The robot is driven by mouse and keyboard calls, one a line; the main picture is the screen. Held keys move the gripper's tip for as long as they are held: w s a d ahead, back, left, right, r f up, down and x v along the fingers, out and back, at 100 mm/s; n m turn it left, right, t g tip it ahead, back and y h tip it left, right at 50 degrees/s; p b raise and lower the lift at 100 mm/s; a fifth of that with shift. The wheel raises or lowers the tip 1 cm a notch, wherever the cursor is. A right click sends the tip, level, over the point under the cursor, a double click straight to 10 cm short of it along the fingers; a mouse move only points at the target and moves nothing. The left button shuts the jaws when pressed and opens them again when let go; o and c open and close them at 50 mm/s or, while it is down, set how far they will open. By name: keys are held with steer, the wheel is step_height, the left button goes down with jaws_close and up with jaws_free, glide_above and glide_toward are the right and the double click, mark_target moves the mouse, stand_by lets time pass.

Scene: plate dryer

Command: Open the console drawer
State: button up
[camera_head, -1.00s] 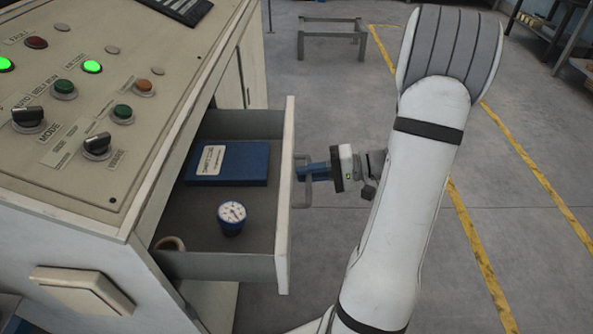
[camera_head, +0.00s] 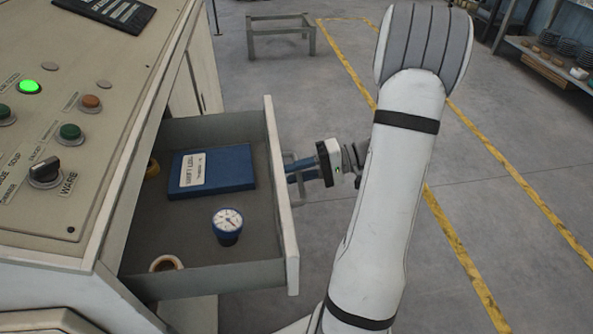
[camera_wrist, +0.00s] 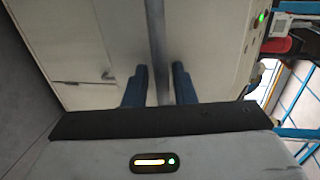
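The console drawer (camera_head: 281,200) stands well out from the console (camera_head: 75,200) in the head view, with its inside in plain sight. My gripper (camera_head: 296,175) is at the drawer's outer face, level with the grey handle (camera_head: 289,160). In the wrist view, the handle bar (camera_wrist: 156,40) runs between the two blue fingers of my gripper (camera_wrist: 159,82). Any thin gap at the bar is too small to tell.
The drawer holds a blue book (camera_head: 212,171), a round gauge (camera_head: 227,224), a tape roll (camera_head: 166,264) and a yellow item (camera_head: 152,169) partly hidden at the back. A low metal stand (camera_head: 281,36) and a shelf (camera_head: 548,62) are farther off. Floor right of my arm is clear.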

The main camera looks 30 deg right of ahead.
steer(key=shift+o, duration=0.4)
steer(key=p+v, duration=0.1)
steer(key=v, duration=0.6)
steer(key=shift+d, duration=0.4)
steer(key=shift+s, duration=0.1)
